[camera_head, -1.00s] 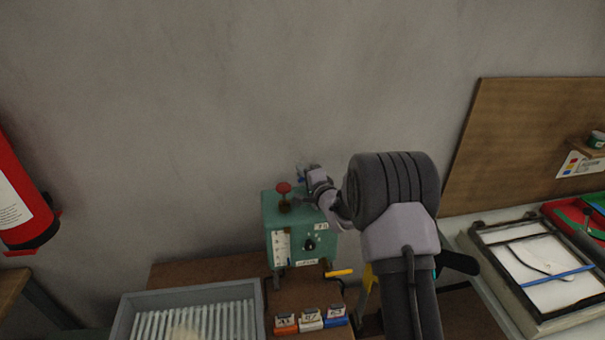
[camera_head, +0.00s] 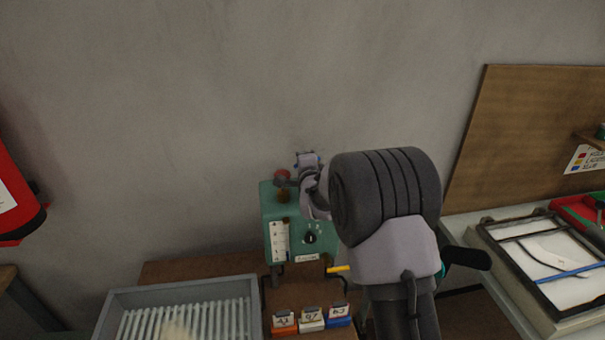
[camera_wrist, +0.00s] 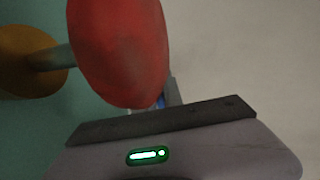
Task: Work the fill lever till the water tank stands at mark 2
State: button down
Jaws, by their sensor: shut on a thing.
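The green tank box (camera_head: 271,210) stands against the wall in the head view. A red knob (camera_head: 283,174) on a brass collar (camera_head: 284,195) rises from its top. My gripper (camera_head: 287,181) is at the knob and shut on it. In the wrist view the red knob (camera_wrist: 118,50) fills the upper left, with a dark jaw edge (camera_wrist: 165,120) below it. A white marked gauge strip (camera_head: 279,241) is on the box front. Its water level is too small to read. A black dial (camera_head: 309,239) sits beside it. A yellow-handled lever (camera_head: 338,269) sticks out low at the right.
A grey ribbed tray (camera_head: 112,318) stands at the front left. Several numbered blocks (camera_head: 311,325) sit in front of the box. A framed tray (camera_head: 490,222) lies on the right bench, before a wooden board (camera_head: 520,140). A red extinguisher (camera_head: 15,205) hangs at far left.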

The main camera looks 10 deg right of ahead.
jog(key=c, duration=1.5)
grip_release()
jog(key=s+r, duration=0.1)
jog(key=s, duration=0.4)
jog(key=s+r, duration=0.1)
jog(key=s, duration=0.5)
jog(key=s+r, duration=0.1)
jog(key=s, duration=0.5)
jog(key=shift+a+r, duration=0.1)
jog(key=shift+a, duration=0.2)
